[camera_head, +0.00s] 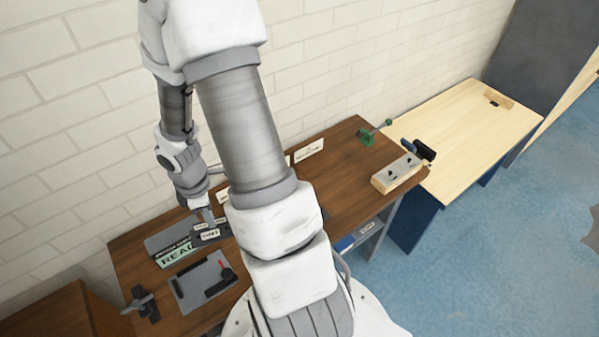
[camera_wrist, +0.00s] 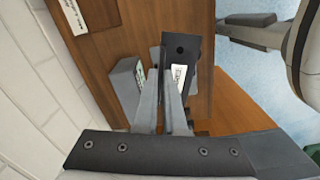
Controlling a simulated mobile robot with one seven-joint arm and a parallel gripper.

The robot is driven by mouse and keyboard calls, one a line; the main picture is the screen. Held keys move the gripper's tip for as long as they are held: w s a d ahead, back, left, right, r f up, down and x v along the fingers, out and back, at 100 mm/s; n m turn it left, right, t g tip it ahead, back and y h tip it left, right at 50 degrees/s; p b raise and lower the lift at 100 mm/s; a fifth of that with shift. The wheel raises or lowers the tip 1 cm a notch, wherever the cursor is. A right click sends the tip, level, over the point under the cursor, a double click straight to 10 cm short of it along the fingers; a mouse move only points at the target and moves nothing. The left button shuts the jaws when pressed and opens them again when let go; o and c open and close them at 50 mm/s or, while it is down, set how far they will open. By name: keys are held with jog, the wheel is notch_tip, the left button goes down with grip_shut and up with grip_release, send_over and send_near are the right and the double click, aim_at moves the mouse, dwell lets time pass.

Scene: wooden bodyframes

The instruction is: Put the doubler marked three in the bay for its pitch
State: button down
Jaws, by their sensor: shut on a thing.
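My gripper (camera_head: 209,217) is low over the left part of the brown bench, beside two small white labels on dark pieces. In the wrist view my gripper's fingers (camera_wrist: 170,88) are close together, shut on a dark flat plate (camera_wrist: 181,47). The plate has a round hole near its far end and a white label, whose writing I cannot read. A grey block (camera_wrist: 125,88) with a label stands just left of the fingers. Which doubler is marked three, and the bay for it, I cannot make out.
The brown bench (camera_head: 345,150) carries a grey tray (camera_head: 207,272), a green-lettered sign (camera_head: 178,256), a black clamp-like tool (camera_head: 141,303), a wooden block with knobs (camera_head: 397,173) and a green vise (camera_head: 367,136). A brick wall stands behind. A pale bench (camera_head: 455,130) is at right.

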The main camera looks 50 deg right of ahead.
jog(key=w+a+r+m+b, duration=0.2)
jog(key=w+a+m, duration=0.6)
jog(key=m, duration=0.3)
jog(key=shift+w+a, duration=0.3)
